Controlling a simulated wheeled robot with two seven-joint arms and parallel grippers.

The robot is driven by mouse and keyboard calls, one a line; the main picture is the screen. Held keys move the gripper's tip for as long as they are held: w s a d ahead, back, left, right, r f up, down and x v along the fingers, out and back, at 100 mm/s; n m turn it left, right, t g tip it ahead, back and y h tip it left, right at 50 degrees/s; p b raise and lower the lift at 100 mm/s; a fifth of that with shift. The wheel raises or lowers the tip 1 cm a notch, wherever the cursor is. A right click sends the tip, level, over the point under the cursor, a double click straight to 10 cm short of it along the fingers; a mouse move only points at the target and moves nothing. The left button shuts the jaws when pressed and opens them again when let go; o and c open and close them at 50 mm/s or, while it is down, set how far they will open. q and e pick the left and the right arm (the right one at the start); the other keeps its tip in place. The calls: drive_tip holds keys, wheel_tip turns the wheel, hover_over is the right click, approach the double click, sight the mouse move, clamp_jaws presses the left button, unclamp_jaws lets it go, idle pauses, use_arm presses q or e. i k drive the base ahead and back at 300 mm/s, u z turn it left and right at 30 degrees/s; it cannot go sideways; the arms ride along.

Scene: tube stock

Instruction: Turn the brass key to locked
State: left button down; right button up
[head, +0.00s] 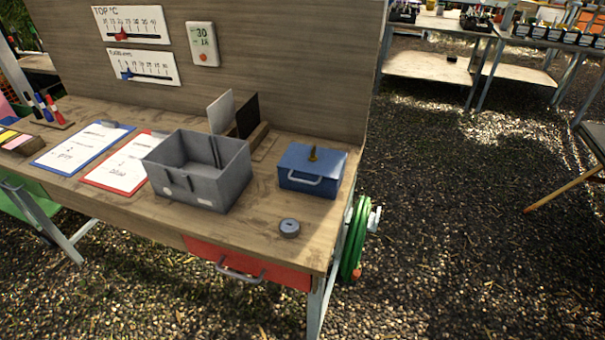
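The brass key (313,153) stands upright in the top of a small blue metal box (299,181) near the right end of the wooden table. The box lid is shut and a light handle (306,181) is on its front. The key is too small to tell which way it is turned. Neither of my grippers shows in the head view.
A grey open bin (226,190) stands left of the blue box. A small grey round object (289,227) lies in front of it. Clipboards (81,147) lie further left. A red drawer (250,266) is under the table edge. A wooden panel (290,65) rises behind.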

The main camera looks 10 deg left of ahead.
sight(313, 158)
drive_tip(key=u, duration=0.55)
drive_tip(key=k, duration=0.65)
drive_tip(key=u, duration=0.7)
drive_tip(key=i, duration=0.95)
drive_tip(key=z, duration=0.45)
